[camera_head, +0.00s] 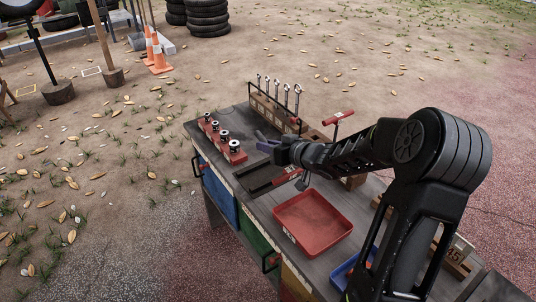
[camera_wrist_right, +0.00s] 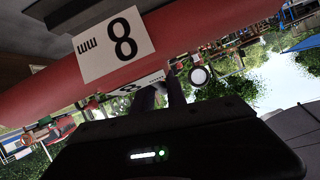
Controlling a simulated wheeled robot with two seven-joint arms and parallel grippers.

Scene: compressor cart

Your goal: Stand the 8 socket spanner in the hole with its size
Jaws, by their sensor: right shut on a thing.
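My right gripper (camera_head: 266,142) is shut over the cart's back left part, its fingers pointing left. The wrist view, upside down, shows a red bar with a white "8 mm" label, the 8 socket spanner (camera_wrist_right: 215,28), close at the fingers (camera_wrist_right: 162,95). A second "8" label shows at the fingertips. In the head view a red piece (camera_head: 286,174) shows below the gripper; I cannot tell whether it is this spanner. Another red T-handle spanner (camera_head: 338,118) stands upright behind my forearm. The hole marked 8 cannot be made out. My left gripper is not in view.
The cart top (camera_head: 265,205) holds a dark tray (camera_head: 250,181), a red tray (camera_head: 312,222) and red holders with several sockets (camera_head: 234,148). Several upright spanners (camera_head: 286,92) stand in a rack at the back. A blue bin (camera_head: 342,272) is partly behind my arm.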

